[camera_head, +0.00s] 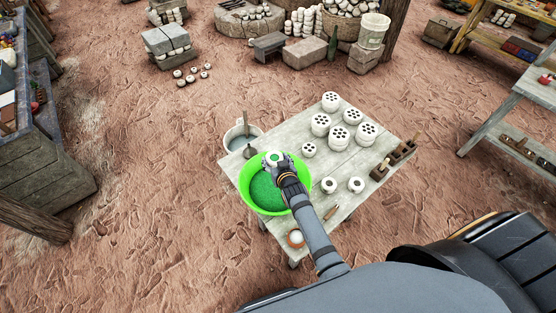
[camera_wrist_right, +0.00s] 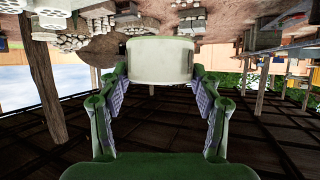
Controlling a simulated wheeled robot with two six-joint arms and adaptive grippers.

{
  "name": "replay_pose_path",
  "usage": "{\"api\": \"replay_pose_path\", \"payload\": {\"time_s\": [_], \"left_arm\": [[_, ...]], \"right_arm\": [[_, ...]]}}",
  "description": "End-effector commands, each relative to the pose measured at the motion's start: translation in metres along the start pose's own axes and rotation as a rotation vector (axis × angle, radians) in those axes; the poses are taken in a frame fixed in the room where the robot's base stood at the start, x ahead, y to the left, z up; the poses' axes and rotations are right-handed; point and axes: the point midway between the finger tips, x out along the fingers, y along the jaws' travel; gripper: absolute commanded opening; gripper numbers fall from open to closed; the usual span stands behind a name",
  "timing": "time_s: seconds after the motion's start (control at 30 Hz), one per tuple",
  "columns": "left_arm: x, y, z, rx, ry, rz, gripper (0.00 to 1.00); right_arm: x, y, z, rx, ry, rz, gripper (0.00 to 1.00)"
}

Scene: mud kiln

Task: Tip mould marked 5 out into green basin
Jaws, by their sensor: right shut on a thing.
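My right gripper (camera_head: 277,163) is above the far side of the green basin (camera_head: 246,189). It is shut on a pale, round mould (camera_head: 271,157). In the right wrist view the mould (camera_wrist_right: 160,60) is a plain pale drum between the fingertips (camera_wrist_right: 160,80), and the surroundings appear upside down, so the wrist is rolled over. No 5 can be read on it. The basin has a bright green rim and a darker green inside; part of it is hidden by my arm. My left gripper is not in view.
The basin stands at the table's (camera_head: 290,232) left edge. Several white moulds with black dots (camera_head: 340,136) stand at the back. Two small white pots (camera_head: 343,185), a wooden rack (camera_head: 393,158) and a small bowl (camera_head: 296,238) are nearby.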

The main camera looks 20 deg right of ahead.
Motion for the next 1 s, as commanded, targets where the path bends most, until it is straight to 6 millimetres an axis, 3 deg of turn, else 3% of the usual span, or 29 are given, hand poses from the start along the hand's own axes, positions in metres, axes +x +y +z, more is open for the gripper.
{"api": "replay_pose_path", "payload": {"time_s": [0.1,0.37,1.0], "left_arm": [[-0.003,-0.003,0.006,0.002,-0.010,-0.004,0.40],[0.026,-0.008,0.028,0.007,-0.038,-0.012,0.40],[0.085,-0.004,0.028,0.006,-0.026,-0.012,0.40]], "right_arm": [[0.001,0.002,0.002,0.068,0.001,-0.032,0.24],[0.008,0.005,0.016,0.208,0.003,-0.098,0.24],[0.014,0.007,0.029,0.458,0.004,-0.220,0.24]]}}
